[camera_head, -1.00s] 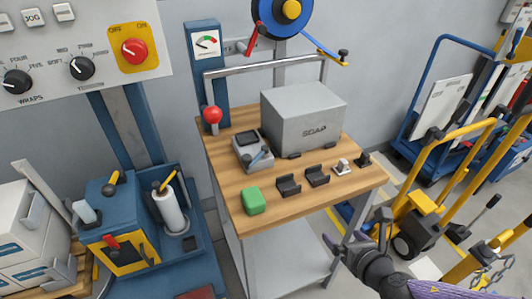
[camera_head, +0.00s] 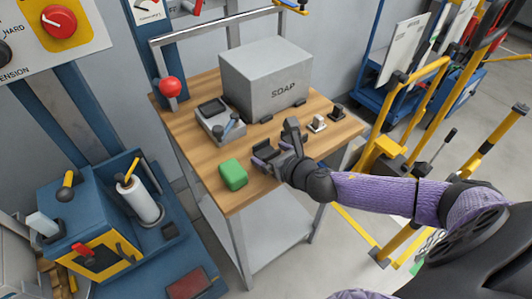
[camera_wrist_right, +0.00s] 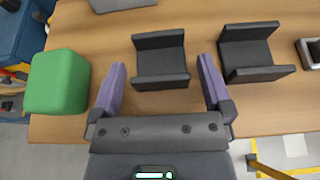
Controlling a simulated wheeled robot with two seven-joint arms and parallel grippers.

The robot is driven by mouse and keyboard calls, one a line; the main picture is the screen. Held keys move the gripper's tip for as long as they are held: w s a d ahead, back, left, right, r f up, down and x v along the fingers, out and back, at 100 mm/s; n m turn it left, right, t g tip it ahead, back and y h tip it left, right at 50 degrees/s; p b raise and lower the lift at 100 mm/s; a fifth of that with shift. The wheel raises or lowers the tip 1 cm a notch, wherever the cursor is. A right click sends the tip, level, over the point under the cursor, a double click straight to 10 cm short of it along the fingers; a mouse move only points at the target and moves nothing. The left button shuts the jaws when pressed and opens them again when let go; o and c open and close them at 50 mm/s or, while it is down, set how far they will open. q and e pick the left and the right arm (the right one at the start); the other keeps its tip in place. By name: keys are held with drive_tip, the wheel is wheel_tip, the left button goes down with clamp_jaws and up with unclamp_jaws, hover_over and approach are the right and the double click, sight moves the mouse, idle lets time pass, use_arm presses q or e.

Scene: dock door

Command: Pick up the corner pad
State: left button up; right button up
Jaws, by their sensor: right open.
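Two dark corner pads, channel-shaped with raised sides, lie on the wooden table top. The left corner pad (camera_wrist_right: 162,66) is between the fingers of my right gripper (camera_wrist_right: 163,80) in the right wrist view, slightly beyond the fingertips' middle. The fingers are open, one on each side, with gaps to the pad. The right corner pad (camera_wrist_right: 254,52) lies just right of the right finger. In the head view my right gripper (camera_head: 276,153) is low over the table's front edge and partly hides the left corner pad (camera_head: 265,149). My left gripper is out of view.
A green block (camera_head: 233,175) sits close left of the right gripper. A grey soap box (camera_head: 265,78) and a small grey device (camera_head: 220,120) stand behind. Small clamps (camera_head: 318,123) lie to the right. A red knob (camera_head: 170,88) rises at the table's left corner.

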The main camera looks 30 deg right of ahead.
drive_tip(key=c, duration=1.1)
